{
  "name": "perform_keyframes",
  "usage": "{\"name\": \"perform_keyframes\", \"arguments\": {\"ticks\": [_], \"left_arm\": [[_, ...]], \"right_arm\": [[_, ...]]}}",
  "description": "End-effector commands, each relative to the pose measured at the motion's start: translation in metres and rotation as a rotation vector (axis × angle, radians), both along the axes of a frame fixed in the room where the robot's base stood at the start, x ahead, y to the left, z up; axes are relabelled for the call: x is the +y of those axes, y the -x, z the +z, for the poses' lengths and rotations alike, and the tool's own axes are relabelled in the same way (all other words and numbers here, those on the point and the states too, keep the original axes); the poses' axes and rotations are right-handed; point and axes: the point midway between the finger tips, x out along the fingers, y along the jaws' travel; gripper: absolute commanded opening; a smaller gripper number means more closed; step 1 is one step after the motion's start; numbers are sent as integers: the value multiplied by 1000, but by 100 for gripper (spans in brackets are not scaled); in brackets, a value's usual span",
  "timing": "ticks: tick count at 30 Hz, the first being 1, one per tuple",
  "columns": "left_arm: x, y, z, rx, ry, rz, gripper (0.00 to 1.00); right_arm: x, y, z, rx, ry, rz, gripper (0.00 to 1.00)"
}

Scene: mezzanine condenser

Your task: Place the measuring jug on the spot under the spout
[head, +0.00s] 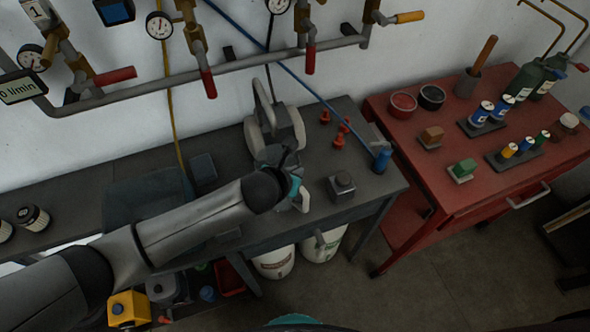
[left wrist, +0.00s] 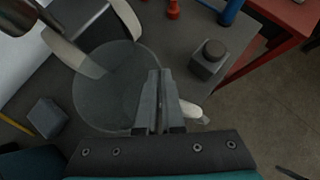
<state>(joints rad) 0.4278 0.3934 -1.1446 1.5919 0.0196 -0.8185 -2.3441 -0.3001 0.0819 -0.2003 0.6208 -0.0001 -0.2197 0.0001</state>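The measuring jug seems to be the round, dark, see-through body (left wrist: 105,90) in the left wrist view, with a pale handle (left wrist: 193,110) at its right. In the head view my forearm and gripper mostly hide it; a pale handle-like part (head: 305,199) shows beside the gripper. My left gripper (head: 289,152) is over the grey bench; its fingers (left wrist: 158,100) are close together and appear shut on the handle. The cream and dark grey machine (head: 284,122) stands directly behind the jug. I cannot make out its spout or the spot. My right gripper is not in view.
A dark block with a round knob (head: 342,186) stands right of the gripper. Several red pieces (head: 338,141) and a blue cylinder (head: 382,160) are farther right. The red table (head: 480,215) adjoins on the right. Pipes with valves (head: 240,66) cross the wall.

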Motion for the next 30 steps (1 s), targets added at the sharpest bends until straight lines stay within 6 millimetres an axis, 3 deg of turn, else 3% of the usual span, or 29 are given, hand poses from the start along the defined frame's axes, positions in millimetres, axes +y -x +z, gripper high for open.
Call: {"name": "perform_keyframes", "arguments": {"ticks": [6, 15, 22, 30], "left_arm": [[0, -1, -1, -2, 0, -1, 0], [0, 0, -1, -1, -1, 0, 35], [0, 0, -1, 0, 0, 0, 35], [6, 10, 14, -2, -1, -1, 35]], "right_arm": [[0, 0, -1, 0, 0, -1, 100], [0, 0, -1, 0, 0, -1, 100], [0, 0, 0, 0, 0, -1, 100], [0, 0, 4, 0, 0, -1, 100]]}}
